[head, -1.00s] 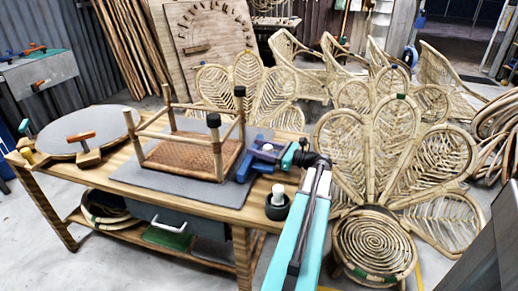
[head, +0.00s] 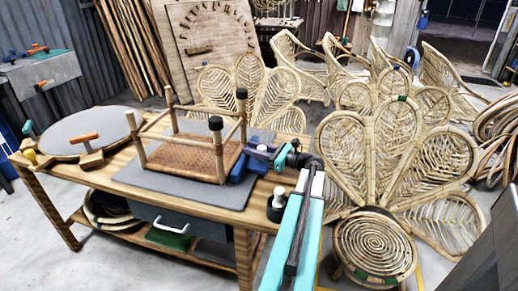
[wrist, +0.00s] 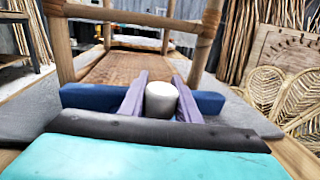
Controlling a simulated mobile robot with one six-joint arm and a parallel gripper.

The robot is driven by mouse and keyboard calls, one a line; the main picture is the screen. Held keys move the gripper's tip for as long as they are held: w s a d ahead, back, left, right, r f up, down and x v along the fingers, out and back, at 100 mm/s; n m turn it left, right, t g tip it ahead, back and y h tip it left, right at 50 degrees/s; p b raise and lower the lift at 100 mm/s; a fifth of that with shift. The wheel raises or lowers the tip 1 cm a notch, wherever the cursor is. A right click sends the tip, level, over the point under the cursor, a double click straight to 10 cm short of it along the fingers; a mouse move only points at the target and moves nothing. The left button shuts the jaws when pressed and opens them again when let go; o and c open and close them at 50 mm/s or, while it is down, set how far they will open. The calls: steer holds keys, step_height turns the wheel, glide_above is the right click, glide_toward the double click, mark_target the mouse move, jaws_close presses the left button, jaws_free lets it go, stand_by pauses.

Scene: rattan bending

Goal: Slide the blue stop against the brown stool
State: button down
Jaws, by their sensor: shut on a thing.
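The brown stool (head: 186,155) lies upside down on the table, its woven seat low and black-capped legs pointing up. The blue stop (head: 240,171) sits at the stool's right side, by its near right leg. My gripper (head: 264,150) is shut on the blue stop's pale round knob (wrist: 161,101), with a purple-grey finger on each side.
The grey mat (head: 160,193) lies under the stool on the wooden table. A black, white-topped round piece (head: 277,208) stands at the table's right corner, near my arm. A grey round board (head: 84,133) with clamps is at left. Rattan chairs (head: 395,150) stand at right.

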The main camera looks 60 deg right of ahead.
steer(key=shift+w+a, duration=0.2)
steer(key=shift+w, duration=0.4)
steer(key=c, duration=1.3)
jaws_free()
steer(key=shift+c, duration=0.2)
steer(key=s, duration=0.4)
steer(key=s+d, duration=0.1)
steer(key=s, duration=0.4)
steer(key=s+d, duration=0.1)
steer(key=s, duration=0.3)
steer(key=shift+s, duration=0.35)
